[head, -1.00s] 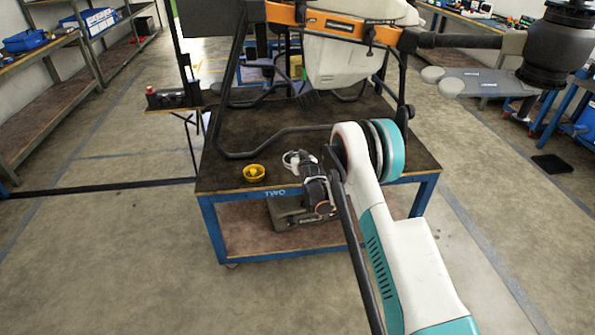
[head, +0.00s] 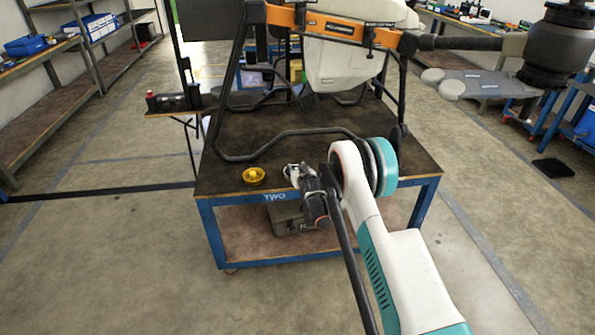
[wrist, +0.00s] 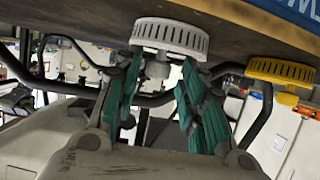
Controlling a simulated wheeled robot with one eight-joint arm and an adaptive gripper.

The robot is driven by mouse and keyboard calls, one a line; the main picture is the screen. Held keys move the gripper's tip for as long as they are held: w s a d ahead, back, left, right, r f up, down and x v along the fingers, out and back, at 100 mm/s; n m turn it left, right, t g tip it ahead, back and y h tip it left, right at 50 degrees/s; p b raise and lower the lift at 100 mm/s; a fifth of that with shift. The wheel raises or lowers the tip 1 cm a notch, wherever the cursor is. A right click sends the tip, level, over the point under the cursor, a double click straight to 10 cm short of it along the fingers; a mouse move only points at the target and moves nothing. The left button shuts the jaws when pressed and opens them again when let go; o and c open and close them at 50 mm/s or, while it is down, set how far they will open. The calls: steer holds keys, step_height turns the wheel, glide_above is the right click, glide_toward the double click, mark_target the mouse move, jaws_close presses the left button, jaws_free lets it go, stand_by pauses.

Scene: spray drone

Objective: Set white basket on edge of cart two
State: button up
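The white basket (wrist: 170,35) has a ribbed rim and a central knob. In the wrist view, which looks upside down, it sits on the top of cart two (wrist: 75,12) near the edge. My gripper (wrist: 162,64) has its green-padded fingers on both sides of the knob, with a visible gap, so it looks open. In the head view, my gripper (head: 296,174) is over the front edge of the cart (head: 225,180), above the "TWO" label. Only a little of the white basket (head: 288,171) shows there; my gripper hides the rest.
A yellow basket (head: 254,176) stands on the cart just left of the white one; it also shows in the wrist view (wrist: 280,70). The drone's black landing frame (head: 280,136) stands on the cart behind. A grey case (head: 285,218) is on the lower shelf.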

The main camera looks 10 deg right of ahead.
steer(key=shift+r, duration=0.15)
steer(key=shift+s+r, duration=0.2)
steer(key=shift+s, duration=0.15)
steer(key=a+p+v, duration=0.1)
steer(key=p+v, duration=0.3)
steer(key=v, duration=0.7)
steer(key=s+d+r+g, duration=0.1)
steer(key=s+r, duration=0.2)
steer(key=r, duration=0.6)
steer(key=s+d+r+g, duration=0.1)
steer(key=s+d+r, duration=0.1)
steer(key=r, duration=0.6)
steer(key=s+d+r+g, duration=0.1)
steer(key=s+r, duration=1)
steer(key=s+d+r+g, duration=0.1)
steer(key=s, duration=1.5)
steer(key=s+d+r+g+h, duration=0.1)
steer(key=s+g, duration=0.1)
steer(key=s, duration=1.5)
steer(key=shift+d+r+m, duration=0.15)
steer(key=shift+m, duration=0.25)
